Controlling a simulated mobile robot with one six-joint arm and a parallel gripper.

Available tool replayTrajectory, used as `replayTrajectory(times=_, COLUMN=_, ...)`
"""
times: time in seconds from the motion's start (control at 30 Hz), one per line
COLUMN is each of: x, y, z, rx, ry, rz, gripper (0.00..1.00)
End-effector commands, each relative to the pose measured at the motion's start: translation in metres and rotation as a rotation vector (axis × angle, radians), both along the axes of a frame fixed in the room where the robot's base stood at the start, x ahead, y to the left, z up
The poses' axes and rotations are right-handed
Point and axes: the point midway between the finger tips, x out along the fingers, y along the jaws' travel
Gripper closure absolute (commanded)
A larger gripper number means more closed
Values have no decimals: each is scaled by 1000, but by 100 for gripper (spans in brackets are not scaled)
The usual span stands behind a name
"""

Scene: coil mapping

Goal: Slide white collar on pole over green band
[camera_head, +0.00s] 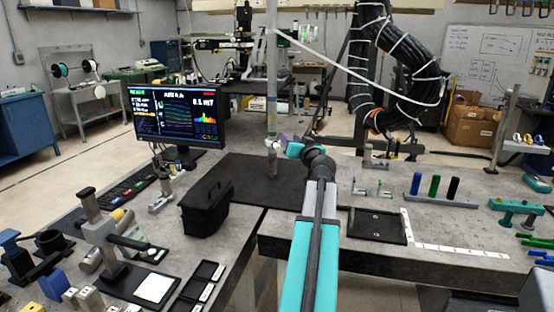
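A tall, pale grey pole (272,70) stands upright on the dark mat in the middle of the table. A small white collar (273,146) is on the lower part of the pole. Small coloured bands (272,124) mark the pole above the collar; they are too small for me to tell which is green. My gripper (284,148), with teal parts, is at the right side of the pole at the collar's height. Its fingertips are too small and partly hidden to show whether they are shut on the collar.
A monitor (180,115) and a black bag (205,208) stand left of the pole. A white cable (345,72) slants from the pole's upper part toward the thick black cable coil (402,75). The dark mat (240,188) is mostly clear. Coloured cylinders (434,186) stand at right.

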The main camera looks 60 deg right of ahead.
Motion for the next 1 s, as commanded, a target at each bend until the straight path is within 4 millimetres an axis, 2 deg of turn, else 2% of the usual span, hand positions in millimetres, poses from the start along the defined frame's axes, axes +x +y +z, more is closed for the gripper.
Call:
replayTrajectory(times=0.03, x=0, y=0, z=-18, rx=0, ry=0, rz=0, gripper=62)
replayTrajectory(times=0.4, x=1, y=0, z=-73, rx=0, ry=0, rz=1, gripper=62)
replayTrajectory(times=0.6, x=1, y=1, z=-85, rx=0, ry=0, rz=1, gripper=62)
replayTrajectory(times=1.0, x=1, y=1, z=-85, rx=0, ry=0, rz=2, gripper=62)
